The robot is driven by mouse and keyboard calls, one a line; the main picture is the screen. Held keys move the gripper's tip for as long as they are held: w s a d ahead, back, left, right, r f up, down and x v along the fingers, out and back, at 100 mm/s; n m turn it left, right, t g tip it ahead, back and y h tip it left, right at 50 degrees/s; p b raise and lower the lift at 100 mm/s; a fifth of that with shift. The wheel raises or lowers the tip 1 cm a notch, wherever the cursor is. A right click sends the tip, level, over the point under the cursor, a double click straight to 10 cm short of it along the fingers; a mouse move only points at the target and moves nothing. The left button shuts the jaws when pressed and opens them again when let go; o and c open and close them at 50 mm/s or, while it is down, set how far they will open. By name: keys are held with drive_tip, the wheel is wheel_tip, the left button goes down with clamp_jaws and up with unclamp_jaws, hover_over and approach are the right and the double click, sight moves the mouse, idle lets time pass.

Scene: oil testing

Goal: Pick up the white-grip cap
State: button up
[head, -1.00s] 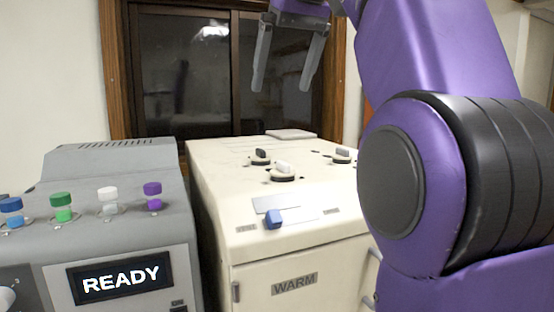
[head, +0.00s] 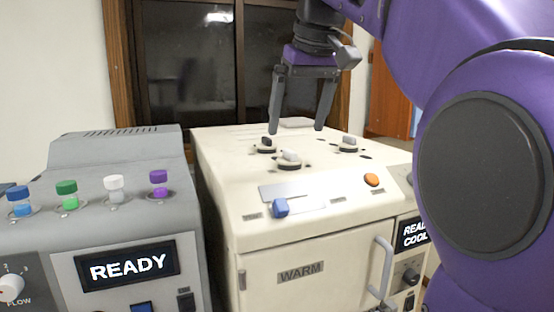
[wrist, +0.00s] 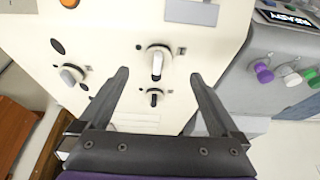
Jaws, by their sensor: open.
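The white-grip cap (head: 289,160) is a dark round disc with a pale upright grip, seated on top of the cream machine (head: 320,232). In the wrist view the white-grip cap (wrist: 157,62) lies between and just beyond my fingertips. A black-grip cap (head: 265,145) sits behind it to the left, and a grey-grip cap (head: 348,145) to the right. My gripper (head: 297,131) is open and empty above the machine top, fingers pointing down. In the wrist view my gripper (wrist: 158,75) has the black-grip cap (wrist: 153,97) between its fingers in the picture.
A grey machine (head: 125,215) with a READY screen and vials with blue, green, white and purple caps stands at the left. The cream machine has a blue slider knob (head: 281,208), an orange button (head: 371,180) and a door handle (head: 383,268). A dark window is behind.

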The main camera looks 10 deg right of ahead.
sight(291, 151)
drive_tip(key=shift+w+x, duration=0.2)
drive_tip(key=shift+x, duration=1.7)
drive_tip(key=shift+w+x, duration=0.15)
drive_tip(key=shift+x, duration=1.8)
drive_tip(key=shift+r, duration=0.15)
drive_tip(key=c, duration=1.4)
